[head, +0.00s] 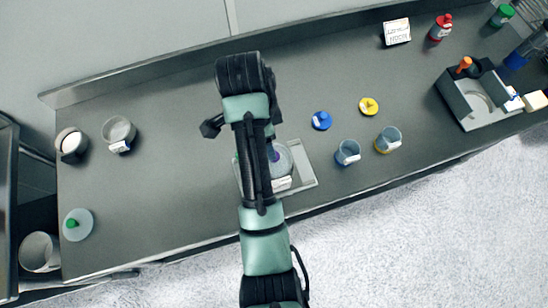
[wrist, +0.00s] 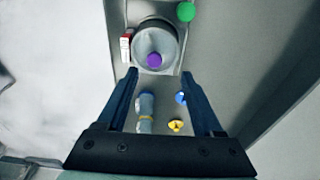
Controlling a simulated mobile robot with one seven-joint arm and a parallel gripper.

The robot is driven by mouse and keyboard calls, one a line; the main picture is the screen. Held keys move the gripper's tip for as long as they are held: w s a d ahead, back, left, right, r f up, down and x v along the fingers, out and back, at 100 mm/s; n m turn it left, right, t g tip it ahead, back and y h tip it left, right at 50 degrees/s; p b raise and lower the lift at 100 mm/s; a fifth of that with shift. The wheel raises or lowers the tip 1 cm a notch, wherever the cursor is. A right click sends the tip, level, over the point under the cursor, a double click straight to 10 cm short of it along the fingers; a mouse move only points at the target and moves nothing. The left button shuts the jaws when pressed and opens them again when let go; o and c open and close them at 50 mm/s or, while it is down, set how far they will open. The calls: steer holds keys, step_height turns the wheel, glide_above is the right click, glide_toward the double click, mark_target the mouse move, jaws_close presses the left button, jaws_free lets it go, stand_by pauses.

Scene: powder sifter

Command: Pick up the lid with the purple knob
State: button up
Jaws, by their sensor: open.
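The lid with the purple knob (wrist: 154,60) shows in the wrist view as a round grey disc (wrist: 150,40) near the top middle. It seems to sit on a round container standing on a light grey tray. In the head view the purple knob (head: 276,156) is partly hidden behind my arm. My gripper (wrist: 159,75) is open and empty. Its fingertips appear on either side of and just below the knob in the wrist view, apart from it. I cannot tell the exact height between them.
The tray (head: 305,177) lies near the counter's front edge. Blue (head: 321,120) and yellow (head: 369,106) lids and two cups (head: 348,153) (head: 388,139) stand right of it. A green-knobbed lid (head: 78,224) lies far left. The counter (head: 160,200) is clear between.

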steer(key=shift+s+d+f+p, duration=0.15)
steer(key=shift+s+f+p, duration=0.1)
steer(key=shift+f, duration=0.35)
steer(key=shift+s+d+f+p, duration=0.15)
steer(key=shift+f+p, duration=0.1)
steer(key=shift+f, duration=0.3)
steer(key=shift+d+f+p, duration=0.25)
steer(key=shift+f+p, duration=0.1)
steer(key=shift+f, duration=0.8)
steer(key=shift+d+f+p, duration=0.2)
steer(key=shift+f+p, duration=0.1)
steer(key=shift+f, duration=0.8)
steer(key=shift+w, duration=0.1)
jaws_close()
